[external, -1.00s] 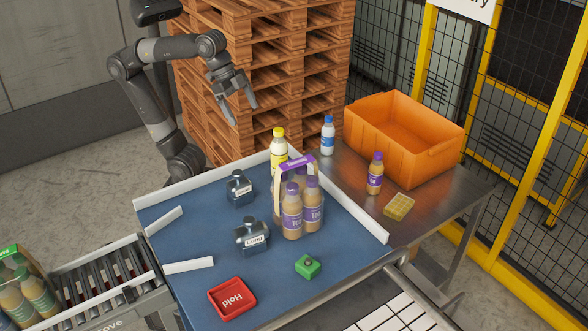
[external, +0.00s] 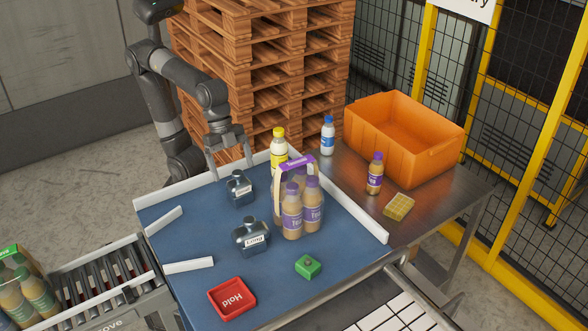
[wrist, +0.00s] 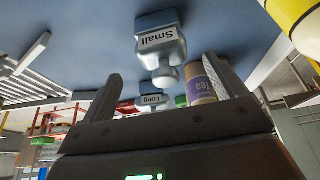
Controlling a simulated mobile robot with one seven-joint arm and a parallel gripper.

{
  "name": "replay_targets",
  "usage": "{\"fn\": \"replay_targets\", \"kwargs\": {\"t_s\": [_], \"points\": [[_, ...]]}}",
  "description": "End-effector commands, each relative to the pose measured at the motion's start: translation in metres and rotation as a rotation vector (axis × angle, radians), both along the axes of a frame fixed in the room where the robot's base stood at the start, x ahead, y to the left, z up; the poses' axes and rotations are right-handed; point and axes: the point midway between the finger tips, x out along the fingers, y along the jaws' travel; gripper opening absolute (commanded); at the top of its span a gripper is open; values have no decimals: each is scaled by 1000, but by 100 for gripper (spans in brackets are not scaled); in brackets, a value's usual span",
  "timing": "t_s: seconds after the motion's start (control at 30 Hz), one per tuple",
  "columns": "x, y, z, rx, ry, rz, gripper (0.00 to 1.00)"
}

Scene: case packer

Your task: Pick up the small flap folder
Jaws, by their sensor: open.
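The small flap folder (external: 238,190) is a dark blue-grey block with a knob on top and a white label. It stands upright on the blue table (external: 195,229), near its back edge. In the wrist view the folder (wrist: 160,42) reads "Small" and appears beyond my fingertips, near the middle. My gripper (external: 230,163) is open and empty, just behind and above the folder, with no contact visible. Its two fingers also show in the wrist view (wrist: 164,85). A similar, larger block labelled "Long" (external: 250,238) stands in front of the small one.
A carrier of tea bottles (external: 292,222) and a yellow-capped bottle (external: 279,150) stand to the right. A red Hold tray (external: 232,299) and a green block (external: 308,266) lie in front. White rails (external: 188,265) edge the table. An orange crate (external: 400,155) is on the metal side table.

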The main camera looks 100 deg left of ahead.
Motion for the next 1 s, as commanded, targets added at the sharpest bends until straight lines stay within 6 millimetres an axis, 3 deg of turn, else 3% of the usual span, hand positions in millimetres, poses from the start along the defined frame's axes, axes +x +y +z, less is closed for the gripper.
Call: {"fn": "replay_targets", "kwargs": {"t_s": [0.5,0.77,1.0], "points": [[20,-14,-53,1,1,0,89],[21,-15,-56,0,-1,1,89],[21,-15,-56,0,-1,1,72]]}}
